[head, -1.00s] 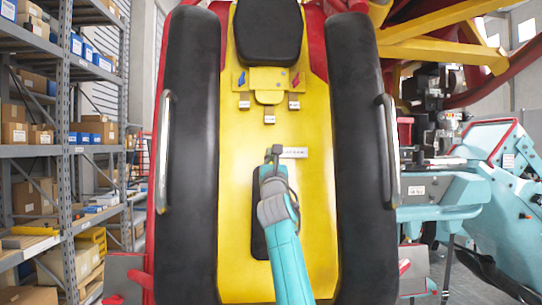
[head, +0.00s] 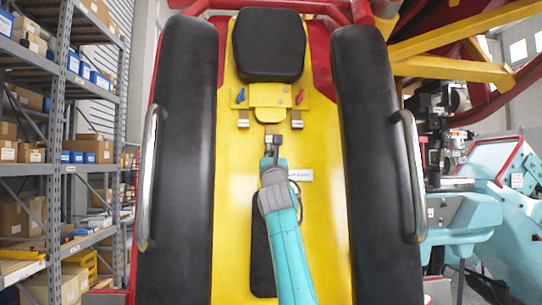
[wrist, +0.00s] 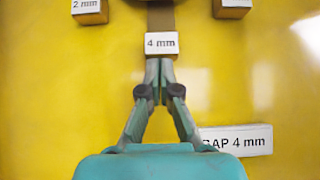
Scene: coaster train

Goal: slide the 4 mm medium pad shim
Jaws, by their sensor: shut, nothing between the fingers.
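The 4 mm shim shows in the wrist view as a brown strip with a white-faced tab (wrist: 162,44) marked "4 mm", at top centre. My gripper (wrist: 159,66) is shut and empty, its fingertips right at the tab's lower edge; I cannot tell whether they touch it. In the head view my gripper (head: 273,148) points up the yellow panel at the middle shim, whose tab it largely covers. That shim sits between two other tabs, below the yellow bracket (head: 270,92) under the black pad (head: 269,45).
The 2 mm tab (wrist: 89,10) is left of the 4 mm one and another tab (wrist: 232,8) is right. A "GAP 4 mm" plate (wrist: 240,140) lies right of my fingers. Black side bolsters (head: 187,160) with metal handles (head: 412,175) flank the panel.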

